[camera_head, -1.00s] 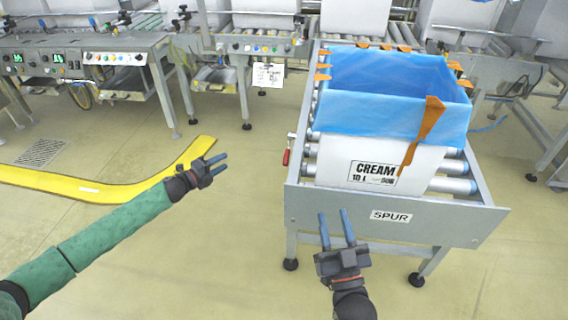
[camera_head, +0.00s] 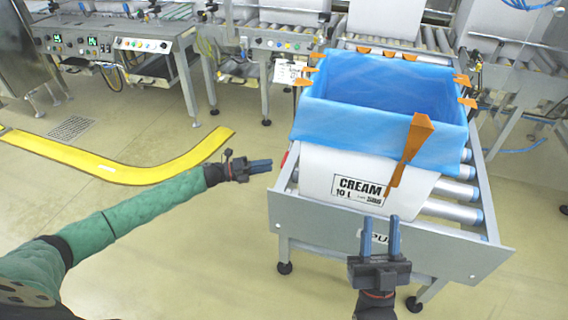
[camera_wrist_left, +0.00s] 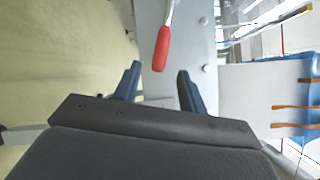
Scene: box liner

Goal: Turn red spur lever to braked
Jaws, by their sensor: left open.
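The red spur lever (camera_wrist_left: 161,48) has a red grip on a metal rod at the left side of the spur conveyor. In the head view only a small red part (camera_head: 284,159) shows beside the conveyor. My left gripper (camera_head: 270,166) is open, with its fingertips close to the lever. In the left wrist view its fingers (camera_wrist_left: 159,70) stand apart, and the grip's end appears in the gap between the tips. I cannot tell how deep it lies. My right gripper (camera_head: 381,222) is open and empty in front of the SPUR sign (camera_head: 372,237), which it partly hides.
A white CREAM box (camera_head: 320,180) with a blue liner (camera_head: 340,120) and orange tabs stands on the spur rollers (camera_head: 450,212). A yellow floor guard (camera_head: 110,172) lies at the left. Other conveyors with control panels (camera_head: 140,44) stand behind.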

